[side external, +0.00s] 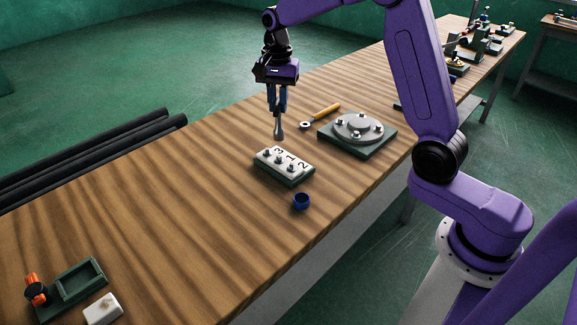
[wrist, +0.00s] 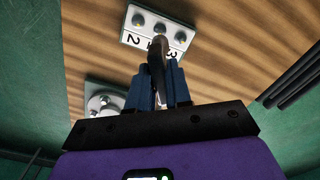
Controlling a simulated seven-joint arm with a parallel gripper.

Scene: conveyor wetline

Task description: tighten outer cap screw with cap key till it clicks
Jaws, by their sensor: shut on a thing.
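My gripper (side external: 277,108) is shut on a grey metal tool (side external: 279,128), which looks like the cap key and points down. The tool also shows in the wrist view (wrist: 157,62) between the blue fingers (wrist: 160,85). In the side view the key's tip appears clear of the screws. The block also shows at the top of the wrist view (wrist: 130,38), where the tool hides part of its labels.
A round grey flange with several bolts (side external: 357,127) sits on a dark plate to the right. A green tray (side external: 80,281) and white block (side external: 102,309) are at front left.

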